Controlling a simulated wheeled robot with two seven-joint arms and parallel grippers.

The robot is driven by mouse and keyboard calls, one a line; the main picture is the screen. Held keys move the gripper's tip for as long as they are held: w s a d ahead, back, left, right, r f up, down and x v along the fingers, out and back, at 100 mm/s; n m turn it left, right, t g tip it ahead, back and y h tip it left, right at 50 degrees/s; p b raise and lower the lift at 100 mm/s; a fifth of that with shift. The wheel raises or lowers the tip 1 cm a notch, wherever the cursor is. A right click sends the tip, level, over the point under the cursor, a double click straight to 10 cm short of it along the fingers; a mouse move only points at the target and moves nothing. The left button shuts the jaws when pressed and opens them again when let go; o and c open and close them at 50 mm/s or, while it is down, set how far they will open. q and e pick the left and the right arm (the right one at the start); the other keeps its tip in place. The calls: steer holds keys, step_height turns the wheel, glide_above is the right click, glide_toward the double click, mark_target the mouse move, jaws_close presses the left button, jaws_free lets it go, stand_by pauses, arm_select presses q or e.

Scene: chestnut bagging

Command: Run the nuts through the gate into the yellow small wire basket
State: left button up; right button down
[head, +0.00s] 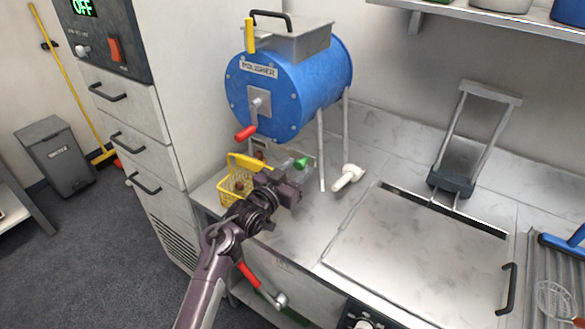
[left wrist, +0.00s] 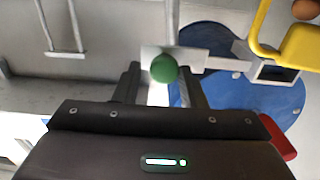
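The blue drum polisher (head: 300,90) stands on the counter, with a grey hopper (head: 300,42) on top and a red-handled crank (head: 246,132) on its front. A green knob (head: 301,163) shows below the drum, by a pale plate. The yellow small wire basket (head: 236,187) stands at the counter's left edge, partly behind my left arm. My left gripper (head: 287,186) is at the knob. In the left wrist view the green knob (left wrist: 164,68) lies between the spread fingers (left wrist: 162,88), with gaps on both sides. A brown nut (left wrist: 306,8) shows near a yellow bar. My right gripper is out of view.
A white-handled object (head: 348,177) lies right of the drum's legs. A flat metal lid (head: 415,245) and an upright metal frame (head: 470,140) take up the right counter. A red-handled lever (head: 248,273) is below the counter edge. A shelf (head: 490,18) hangs above.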

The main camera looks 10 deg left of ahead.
arm_select(q)
steer(key=shift+o, duration=1.1)
steer(key=shift+s+a, duration=0.1)
steer(key=b+v, duration=0.2)
steer(key=v, duration=0.5)
steer(key=shift+s, duration=0.3)
